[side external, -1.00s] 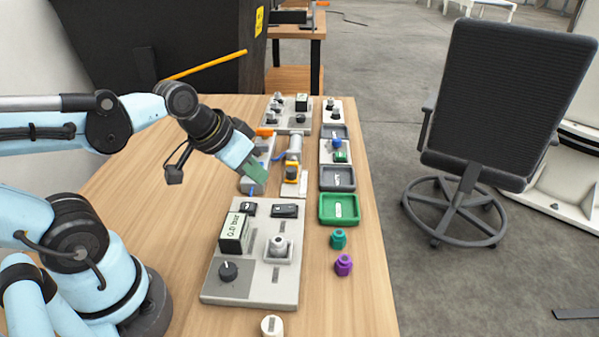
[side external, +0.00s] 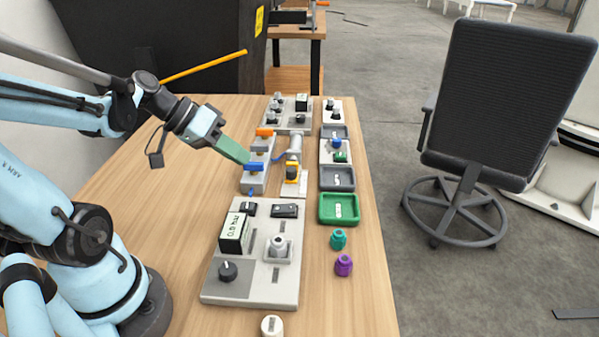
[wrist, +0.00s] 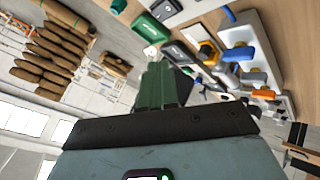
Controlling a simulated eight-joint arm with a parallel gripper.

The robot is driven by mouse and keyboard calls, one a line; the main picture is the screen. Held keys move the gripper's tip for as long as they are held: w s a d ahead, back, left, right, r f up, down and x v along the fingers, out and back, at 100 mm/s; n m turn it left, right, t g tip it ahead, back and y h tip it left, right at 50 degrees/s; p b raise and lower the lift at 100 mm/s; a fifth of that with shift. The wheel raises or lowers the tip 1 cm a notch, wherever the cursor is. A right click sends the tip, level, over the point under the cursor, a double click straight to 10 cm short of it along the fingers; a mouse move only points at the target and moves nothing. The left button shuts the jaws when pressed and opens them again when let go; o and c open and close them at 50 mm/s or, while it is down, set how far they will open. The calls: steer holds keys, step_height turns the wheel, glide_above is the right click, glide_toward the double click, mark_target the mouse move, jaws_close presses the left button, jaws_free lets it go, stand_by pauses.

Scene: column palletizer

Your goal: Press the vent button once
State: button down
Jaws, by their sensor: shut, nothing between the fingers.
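The near control panel (side external: 255,285) carries a small display (side external: 234,232) that seems to read 0.0 bar, a black knob (side external: 228,271), a small black button-like part (side external: 249,208), a black rocker switch (side external: 285,211) and a grey fitting (side external: 278,245). I cannot read which part is the vent button. My gripper (side external: 246,160) has its green fingers shut and empty. It hangs beyond the panel, close to the valve block (side external: 255,181) with blue and orange handles; contact cannot be told. The fingers also show in the wrist view (wrist: 157,68).
A green tray (side external: 324,221) and grey trays (side external: 323,186) line the right side. Teal (side external: 338,239) and purple (side external: 344,265) pieces stand near the table's right edge. Another panel (side external: 278,126) is at the back. The table's left is mostly clear.

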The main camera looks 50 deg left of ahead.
mark_target(243, 205)
steer(key=shift+f, duration=4.4)
steer(key=shift+f, duration=0.2)
steer(key=shift+f, duration=0.25)
steer(key=shift+r, duration=0.15)
steer(key=shift+r, duration=0.3)
steer(key=shift+r, duration=0.1)
steer(key=shift+r, duration=2.4)
